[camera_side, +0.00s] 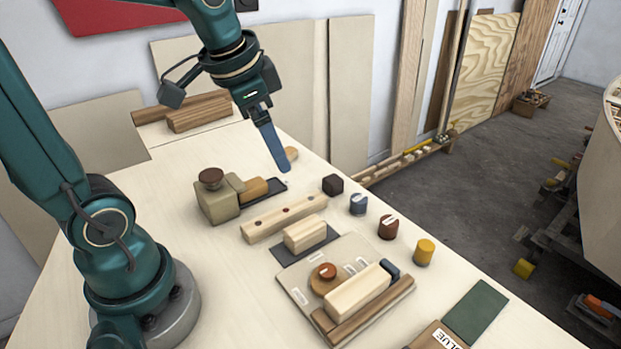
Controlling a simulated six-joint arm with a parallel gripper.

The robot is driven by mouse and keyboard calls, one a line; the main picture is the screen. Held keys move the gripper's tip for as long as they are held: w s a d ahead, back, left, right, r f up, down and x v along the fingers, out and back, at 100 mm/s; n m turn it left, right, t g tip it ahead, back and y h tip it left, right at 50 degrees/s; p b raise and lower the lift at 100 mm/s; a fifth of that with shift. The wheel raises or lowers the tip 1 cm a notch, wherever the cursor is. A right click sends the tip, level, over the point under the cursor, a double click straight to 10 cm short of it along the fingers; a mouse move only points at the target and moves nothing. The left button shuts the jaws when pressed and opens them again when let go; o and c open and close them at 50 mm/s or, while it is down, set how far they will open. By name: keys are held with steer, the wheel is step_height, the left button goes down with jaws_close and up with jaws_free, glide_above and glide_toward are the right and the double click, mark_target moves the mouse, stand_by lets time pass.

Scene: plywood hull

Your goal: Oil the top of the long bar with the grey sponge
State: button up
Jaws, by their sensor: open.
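My gripper (274,150) hangs in the air above the back of the table, with its blue fingers pointing down and nothing visible between them. A long pale wooden bar (262,228) with several dark spots along its top lies on the table, in front of and below my gripper. Another pale bar (357,290) lies on a light board nearer the front. A small blue-grey block (391,270) sits at that bar's far right end; it may be the grey sponge, but I cannot tell for sure.
A beige block with a brown knob (211,179) and a dark tray (278,186) stand left of my gripper. A short block (305,232) lies on a dark mat. Small containers (388,227) line the right edge, near a green sheet (475,311).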

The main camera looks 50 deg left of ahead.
steer(key=w+a+f+g, duration=0.2)
steer(key=w+a+f, duration=0.15)
steer(key=a, duration=0.45)
steer(key=n+g, duration=0.2)
steer(key=n, duration=0.1)
glide_above(251, 184)
steer(key=shift+h, duration=0.4)
step_height(251, 184, down, 7)
steer(key=shift+d+f, duration=0.1)
steer(key=shift+d, duration=0.05)
steer(key=shift+s+f, duration=0.1)
steer(key=shift+s, duration=0.05)
steer(key=shift+f, duration=2.55)
jaws_close()
